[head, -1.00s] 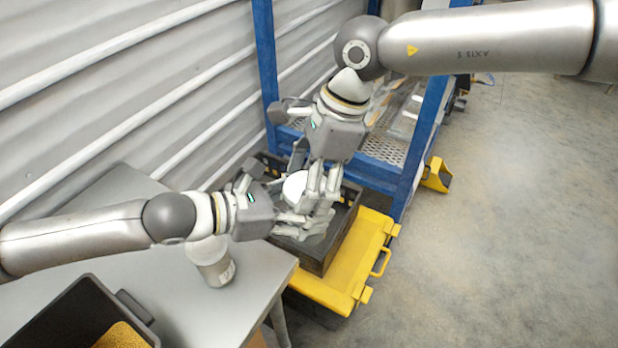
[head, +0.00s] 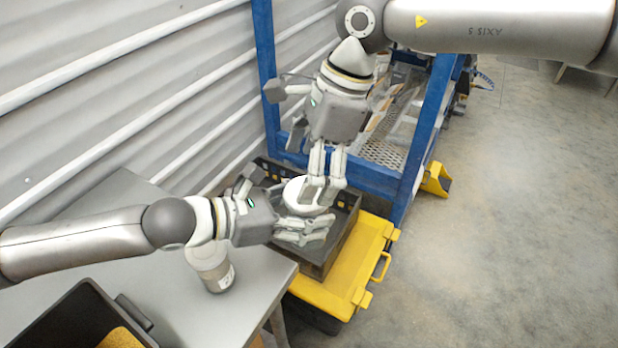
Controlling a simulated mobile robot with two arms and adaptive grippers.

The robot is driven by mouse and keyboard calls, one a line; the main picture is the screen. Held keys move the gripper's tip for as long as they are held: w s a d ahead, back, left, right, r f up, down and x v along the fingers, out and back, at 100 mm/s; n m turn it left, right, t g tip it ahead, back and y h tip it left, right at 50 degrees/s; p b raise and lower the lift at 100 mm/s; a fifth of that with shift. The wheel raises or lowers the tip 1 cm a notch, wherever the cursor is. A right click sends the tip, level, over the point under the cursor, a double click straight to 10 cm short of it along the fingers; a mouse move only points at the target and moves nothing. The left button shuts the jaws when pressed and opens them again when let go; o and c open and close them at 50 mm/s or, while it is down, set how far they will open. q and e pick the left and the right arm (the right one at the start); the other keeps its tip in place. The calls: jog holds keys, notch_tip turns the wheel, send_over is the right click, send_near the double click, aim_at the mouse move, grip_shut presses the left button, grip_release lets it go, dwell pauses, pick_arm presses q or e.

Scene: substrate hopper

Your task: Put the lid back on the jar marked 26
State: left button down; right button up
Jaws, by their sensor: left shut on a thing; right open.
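A white round lid (head: 300,190) is between my two grippers, above the dark open-topped box. My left gripper (head: 303,231) comes in from the left and is shut on the lid's near side; its fingers partly hide the grip. My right gripper (head: 325,195) points down from above, open, with its fingers over the lid's right side; I cannot tell whether they touch it. A pale jar (head: 215,274) stands upright on the grey table, below my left forearm. Its label is too small to read, and its top is partly hidden by my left wrist.
The grey table (head: 165,305) has a black bin (head: 62,325) with yellow grain at its front left. The dark box (head: 345,235) sits on a yellow case (head: 350,290) right of the table. A blue frame (head: 425,135) stands behind. The floor at right is clear.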

jog(key=shift+r, duration=0.2)
jog(key=shift+o, duration=0.5)
jog(key=shift+w+d+r, duration=0.25)
jog(key=shift+r, duration=0.1)
notch_tip(320, 180, up, 6)
jog(key=w+d+n+g, duration=0.1)
jog(key=d+n, duration=0.1)
jog(key=n, duration=0.2)
jog(key=shift+w+d+n+h, duration=0.2)
jog(key=shift+w+n+h, duration=0.1)
jog(key=shift+w, duration=0.05)
jog(key=x, duration=1.2)
jog(key=shift+r, duration=0.1)
